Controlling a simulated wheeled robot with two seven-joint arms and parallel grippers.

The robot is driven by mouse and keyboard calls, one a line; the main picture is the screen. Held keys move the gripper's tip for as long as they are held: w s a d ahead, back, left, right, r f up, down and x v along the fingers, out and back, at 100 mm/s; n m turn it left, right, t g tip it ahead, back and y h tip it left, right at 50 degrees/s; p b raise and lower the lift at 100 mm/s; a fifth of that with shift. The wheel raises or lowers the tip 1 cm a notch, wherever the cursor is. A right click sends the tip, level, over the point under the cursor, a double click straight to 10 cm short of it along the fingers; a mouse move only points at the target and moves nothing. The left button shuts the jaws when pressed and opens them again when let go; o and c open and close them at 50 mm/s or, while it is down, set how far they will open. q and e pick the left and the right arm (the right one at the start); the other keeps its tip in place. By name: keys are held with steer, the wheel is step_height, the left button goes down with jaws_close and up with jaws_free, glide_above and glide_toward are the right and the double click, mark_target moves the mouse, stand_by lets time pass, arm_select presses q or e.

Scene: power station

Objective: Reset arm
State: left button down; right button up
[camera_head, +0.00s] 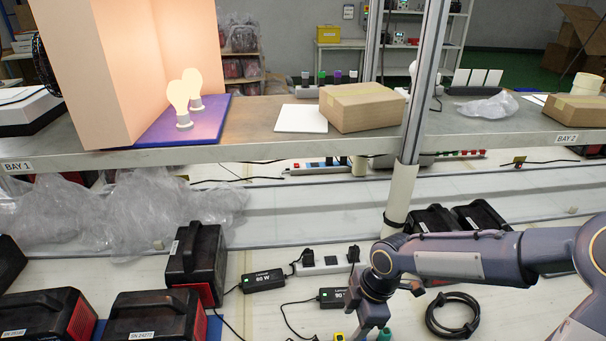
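My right arm reaches in from the right over the lower bench. Its gripper (370,325) hangs at the bottom edge of the picture, pointing down, in front of a power adapter. The fingertips are cut off or hidden, so I cannot tell whether it is open or shut or holds anything. A small yellow item (338,337) and a green item (384,334) show at the bottom edge close to the gripper; I cannot tell if they touch it. My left arm and gripper are not in view.
Black-and-red power units (196,262) stand at the lower left. A power strip (328,264), adapters (262,280) and a coiled black cable (453,315) lie near the arm. A shelf (262,147) with glowing bulbs (179,100) and a cardboard box (361,106) crosses above; a post (401,190) stands mid-right.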

steer(key=s+d+r+m+t, duration=0.2)
steer(key=s+d+r+m, duration=0.1)
steer(key=s+r+m, duration=0.3)
steer(key=s+d+r+m+t+y, duration=0.1)
steer(key=s+d+r+m+t, duration=0.2)
steer(key=s+r+m, duration=0.4)
steer(key=shift+s+d+m+t, duration=0.3)
steer(key=shift+s+m, duration=1.35)
steer(key=shift+m, duration=1.95)
